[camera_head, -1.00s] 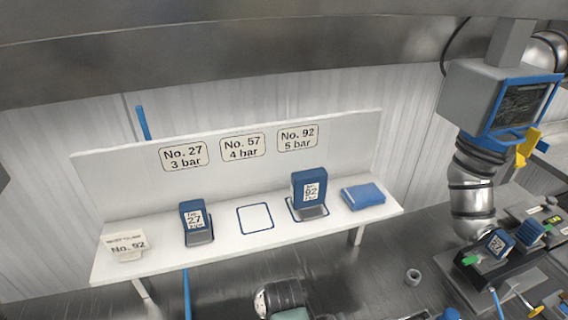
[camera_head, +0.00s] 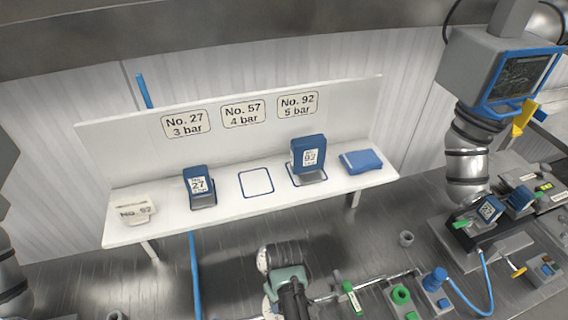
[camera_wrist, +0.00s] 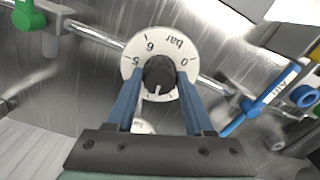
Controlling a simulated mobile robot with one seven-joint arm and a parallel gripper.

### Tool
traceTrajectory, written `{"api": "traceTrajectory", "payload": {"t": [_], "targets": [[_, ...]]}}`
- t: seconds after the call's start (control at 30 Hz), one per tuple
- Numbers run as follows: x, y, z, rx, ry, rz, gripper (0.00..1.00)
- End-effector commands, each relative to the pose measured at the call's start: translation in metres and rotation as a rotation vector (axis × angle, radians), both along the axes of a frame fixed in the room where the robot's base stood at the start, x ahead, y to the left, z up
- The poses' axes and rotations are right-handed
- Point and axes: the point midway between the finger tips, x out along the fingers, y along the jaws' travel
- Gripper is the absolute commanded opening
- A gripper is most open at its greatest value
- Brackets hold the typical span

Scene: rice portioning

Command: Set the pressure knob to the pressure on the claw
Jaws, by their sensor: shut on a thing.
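In the wrist view my gripper (camera_wrist: 160,84) is shut on the dark pressure knob (camera_wrist: 160,73), a finger on each side. The white dial (camera_wrist: 150,45) around it reads bar, with 6, 5 and 0 legible. The knob's white pointer aims down in the picture; the figure there is not readable. In the head view a claw (camera_head: 484,209) labelled 27 appears to sit on the station at right; its label is small. Blue claws No. 27 (camera_head: 198,184) and No. 92 (camera_head: 308,152) stand on the shelf (camera_head: 230,205). Wall labels read No. 27 3 bar (camera_head: 184,124), No. 57 4 bar (camera_head: 243,113), No. 92 5 bar (camera_head: 297,104).
The shelf's middle outlined place (camera_head: 256,182) is empty. A blue cloth-like item (camera_head: 360,161) lies at the shelf's right end and a card (camera_head: 134,210) at its left. A green-handled valve (camera_head: 351,298) sits on the pipe. A grey machine with a screen (camera_head: 500,75) stands at right.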

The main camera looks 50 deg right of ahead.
Motion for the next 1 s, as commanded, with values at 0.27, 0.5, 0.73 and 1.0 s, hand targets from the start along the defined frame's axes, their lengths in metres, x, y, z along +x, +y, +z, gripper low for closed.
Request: {"api": "traceTrajectory", "payload": {"t": [0.27,0.5,0.73,1.0], "targets": [[0.0014,0.0001,0.0023,-0.002,-0.001,-0.262,0.00],[0.0016,-0.0001,0.0022,-0.001,-0.002,-0.488,0.00],[0.0014,-0.0002,0.0018,-0.002,-0.002,-0.679,0.00],[0.0013,-0.0006,0.0016,-0.002,-0.002,-0.836,0.00]]}}
